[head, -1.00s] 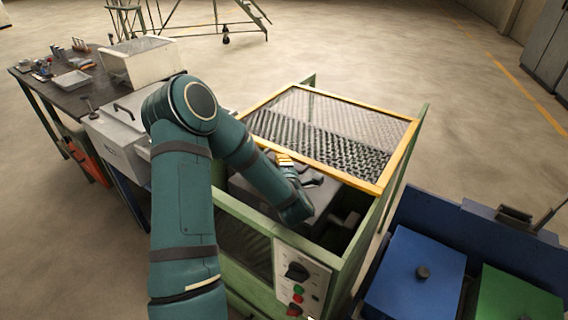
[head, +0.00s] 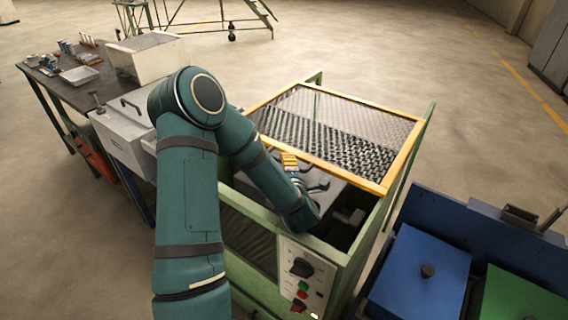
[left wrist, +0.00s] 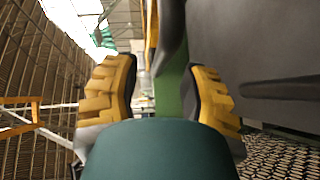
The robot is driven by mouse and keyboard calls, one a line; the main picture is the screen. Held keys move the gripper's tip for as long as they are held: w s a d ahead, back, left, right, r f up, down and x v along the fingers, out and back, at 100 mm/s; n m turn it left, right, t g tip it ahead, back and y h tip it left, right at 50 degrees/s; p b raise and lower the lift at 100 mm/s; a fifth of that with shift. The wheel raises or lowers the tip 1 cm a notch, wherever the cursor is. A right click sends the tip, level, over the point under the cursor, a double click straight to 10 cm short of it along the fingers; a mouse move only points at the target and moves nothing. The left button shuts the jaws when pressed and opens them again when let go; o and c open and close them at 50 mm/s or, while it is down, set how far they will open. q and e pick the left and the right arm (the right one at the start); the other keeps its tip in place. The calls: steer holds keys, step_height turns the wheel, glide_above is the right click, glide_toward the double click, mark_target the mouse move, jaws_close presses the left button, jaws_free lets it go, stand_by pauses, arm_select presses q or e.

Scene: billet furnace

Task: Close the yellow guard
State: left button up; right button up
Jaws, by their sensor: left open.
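The yellow guard (head: 360,108), a mesh panel in a yellow frame, lies over the rear part of the green machine (head: 330,252). The front part of the machine's top is uncovered. My left arm reaches into this opening. My left gripper (head: 289,162) is beside the guard's near edge, its yellow pads close to the frame; contact cannot be told. In the left wrist view my left gripper (left wrist: 162,72) is open, its two yellow-padded fingers apart. A yellow bar and a dark curved part show beyond them. My right gripper is out of view.
A control panel (head: 304,279) with a knob and buttons is on the machine's front. Blue (head: 418,275) and green (head: 515,297) lids are at the lower right. A grey box (head: 122,135) and a dark workbench (head: 75,92) stand at the left.

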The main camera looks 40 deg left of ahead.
arm_select(q)
steer(key=v, duration=0.9)
steer(key=shift+s+d, duration=0.1)
steer(key=c, duration=0.4)
steer(key=shift+w+r, duration=0.1)
steer(key=shift+w, duration=0.1)
jaws_close()
steer(key=m+g+h+p, duration=0.2)
steer(key=m+h+p, duration=0.9)
steer(key=m, duration=1.2)
glide_toward(275, 148)
steer(key=shift+y, duration=0.3)
steer(key=x, duration=0.7)
steer(key=shift+d, duration=0.15)
